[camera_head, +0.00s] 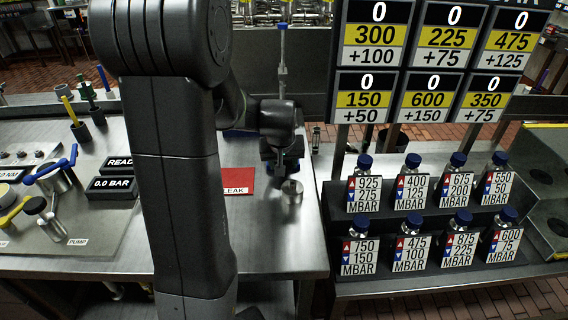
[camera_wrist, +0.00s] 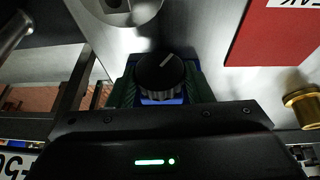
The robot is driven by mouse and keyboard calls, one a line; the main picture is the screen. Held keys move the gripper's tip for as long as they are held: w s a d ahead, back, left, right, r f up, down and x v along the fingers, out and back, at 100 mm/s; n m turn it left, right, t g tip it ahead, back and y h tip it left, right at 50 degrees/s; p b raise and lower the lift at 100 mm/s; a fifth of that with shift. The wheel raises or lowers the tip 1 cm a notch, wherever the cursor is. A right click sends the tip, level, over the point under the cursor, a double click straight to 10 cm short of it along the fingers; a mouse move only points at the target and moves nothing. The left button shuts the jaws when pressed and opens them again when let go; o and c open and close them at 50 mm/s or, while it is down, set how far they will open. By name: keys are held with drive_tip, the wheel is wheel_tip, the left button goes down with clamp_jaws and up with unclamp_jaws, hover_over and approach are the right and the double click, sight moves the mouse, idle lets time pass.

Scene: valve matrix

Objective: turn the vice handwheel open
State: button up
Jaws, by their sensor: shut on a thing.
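The vice handwheel (camera_wrist: 160,70) is a round black knob with a ribbed edge and a white line slanting up to the right. It shows at the middle of the wrist view, with blue parts around and below it. My gripper (camera_wrist: 161,88) is shut on it, with a dark green pad on each side. In the head view my gripper (camera_head: 283,160) is low over the right part of the steel bench, and the handwheel cannot be made out there. The vice body is mostly hidden by my gripper and arm.
A brass fitting (camera_wrist: 302,106) shows in the wrist view. A rack of blue-capped bottles (camera_head: 408,220) stands to the right, below number boards (camera_head: 430,60).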

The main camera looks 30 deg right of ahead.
drive_tip(key=b, duration=0.1)
drive_tip(key=f+h+b, duration=0.1)
drive_tip(key=b, duration=0.1)
drive_tip(key=shift+w+a+g+h+b, duration=0.1)
drive_tip(key=shift+a+g+h+b, duration=0.05)
drive_tip(key=shift+g+h+b, duration=0.2)
drive_tip(key=g+h+b, duration=0.1)
drive_tip(key=b, duration=0.4)
drive_tip(key=shift+a+f+n+h, duration=0.1)
drive_tip(key=shift+n+h, duration=0.15)
drive_tip(key=shift+n, duration=0.15)
drive_tip(key=h+b, duration=0.1)
drive_tip(key=b, duration=0.3)
drive_tip(key=shift+a+g+h+b, duration=0.1)
drive_tip(key=shift+g+h+b, duration=0.25)
drive_tip(key=shift+h+b, duration=0.05)
drive_tip(key=shift+w+r+n+h+b, duration=0.1)
drive_tip(key=shift+r+n+h+b, duration=0.15)
drive_tip(key=shift+b, duration=0.5)
drive_tip(key=shift+r+g+h+b, duration=0.1)
drive_tip(key=shift+g+h+b, duration=0.2)
drive_tip(key=shift+b, duration=0.25)
drive_tip(key=o, duration=1)
drive_tip(key=p+v, duration=0.2)
drive_tip(key=v, duration=1.2)
